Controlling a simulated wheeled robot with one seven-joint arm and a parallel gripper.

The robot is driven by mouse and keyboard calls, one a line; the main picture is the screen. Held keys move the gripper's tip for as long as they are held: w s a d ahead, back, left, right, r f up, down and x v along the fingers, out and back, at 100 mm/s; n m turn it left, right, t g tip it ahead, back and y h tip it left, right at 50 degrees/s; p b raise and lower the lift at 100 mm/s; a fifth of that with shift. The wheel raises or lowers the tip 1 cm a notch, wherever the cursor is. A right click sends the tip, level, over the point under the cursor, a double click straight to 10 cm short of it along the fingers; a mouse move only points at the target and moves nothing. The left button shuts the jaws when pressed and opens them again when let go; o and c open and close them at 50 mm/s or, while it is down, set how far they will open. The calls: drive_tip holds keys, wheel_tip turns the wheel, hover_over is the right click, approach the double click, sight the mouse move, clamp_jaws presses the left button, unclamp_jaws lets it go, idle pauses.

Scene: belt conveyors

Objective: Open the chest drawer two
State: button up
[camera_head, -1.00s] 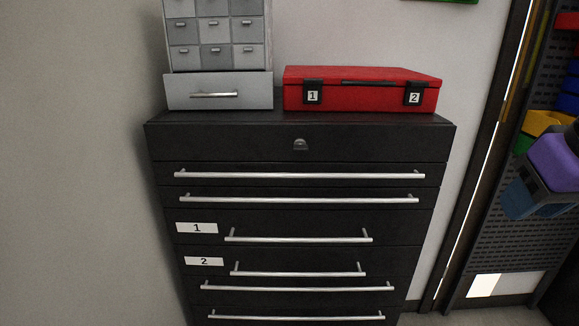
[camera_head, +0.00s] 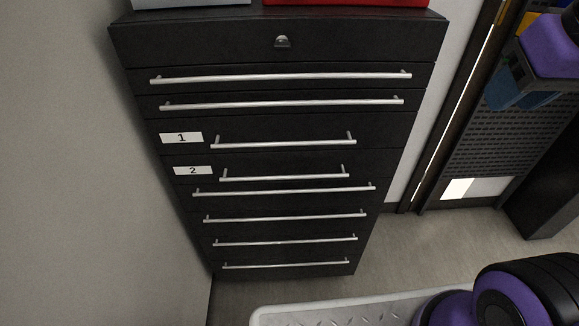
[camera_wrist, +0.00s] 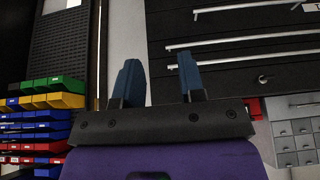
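The black chest (camera_head: 281,50) stands against the wall, with all its drawers shut in the head view. Drawer two has a white label "2" (camera_head: 193,171) at its left and a short silver handle (camera_head: 286,175). Drawer one, with label "1" (camera_head: 181,138) and its own short handle (camera_head: 284,143), is just above. My gripper (camera_wrist: 160,82) shows in the wrist view with two blue fingers apart and nothing between them. It points toward the chest, which looks upside down there, and is clear of the handles.
A red case (camera_head: 345,3) and a grey small-drawer cabinet (camera_head: 190,3) stand on the chest. Coloured bins (camera_wrist: 45,100) hang at the left in the wrist view. The floor (camera_head: 450,240) right of the chest is bare.

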drive_tip(key=w+a+f+n+g+h, duration=0.2)
drive_tip(key=w+a+f+n+g, duration=0.15)
drive_tip(key=w+f+n, duration=0.5)
drive_tip(key=m+t+h, duration=0.6)
drive_tip(key=m+t, duration=1.1)
drive_tip(key=m, duration=1.5)
approach(292, 176)
drive_tip(key=shift+g, duration=0.25)
drive_tip(key=x, duration=1)
drive_tip(key=shift+f, duration=0.1)
clamp_jaws()
